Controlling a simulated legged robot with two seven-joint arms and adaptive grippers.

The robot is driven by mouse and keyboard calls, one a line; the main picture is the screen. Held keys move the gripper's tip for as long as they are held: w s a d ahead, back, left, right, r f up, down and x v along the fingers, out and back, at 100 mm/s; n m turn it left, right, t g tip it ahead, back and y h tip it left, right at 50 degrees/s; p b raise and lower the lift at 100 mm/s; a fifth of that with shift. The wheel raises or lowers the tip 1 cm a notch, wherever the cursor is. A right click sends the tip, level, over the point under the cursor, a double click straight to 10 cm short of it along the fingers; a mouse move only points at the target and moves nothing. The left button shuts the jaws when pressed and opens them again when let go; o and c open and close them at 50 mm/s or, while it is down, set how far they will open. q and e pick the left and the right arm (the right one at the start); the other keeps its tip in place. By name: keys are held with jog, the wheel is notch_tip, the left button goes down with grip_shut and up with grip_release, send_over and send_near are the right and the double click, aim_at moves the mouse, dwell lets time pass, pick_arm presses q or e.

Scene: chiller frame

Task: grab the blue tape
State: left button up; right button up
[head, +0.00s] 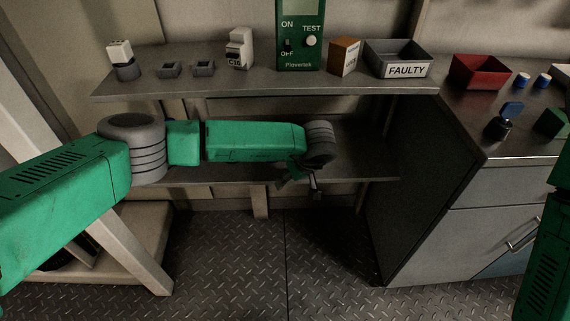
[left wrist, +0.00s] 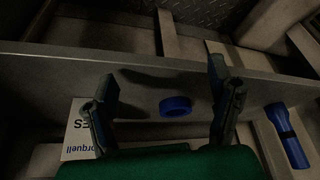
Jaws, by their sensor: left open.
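The blue tape (left wrist: 175,106) is a small ring in the left wrist view. It lies on a dark surface, between the two fingers in the picture and apart from both. My left gripper (left wrist: 163,76) is open and empty, with its fingers spread to either side of the tape. In the head view my left gripper (head: 305,182) is at the lower shelf (head: 365,165), below the upper shelf. The tape does not show in the head view. My right gripper is out of view; only part of my right arm shows at the right edge.
In the left wrist view, a blue flashlight (left wrist: 286,132) lies right of the gripper and a white printed box (left wrist: 80,135) is at the left. The upper shelf (head: 215,82) overhangs my left forearm. A grey cabinet (head: 425,205) stands right of the shelves.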

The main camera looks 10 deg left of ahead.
aim_at(278, 164)
pick_arm(q)
jog(key=w+a+b, duration=0.2)
jog(key=w+a, duration=0.3)
jog(key=shift+w+a, duration=0.3)
jog(key=shift+a, duration=0.1)
jog(key=w+a+b, duration=0.2)
jog(key=w, duration=0.1)
jog(key=shift+a+f, duration=0.15)
jog(key=shift+a, duration=0.1)
jog(key=shift+w+a+f+b, duration=0.2)
jog(key=shift+a+f+b, duration=0.1)
jog(key=shift+f, duration=0.2)
jog(key=shift+r, duration=0.1)
jog(key=c, duration=1.2)
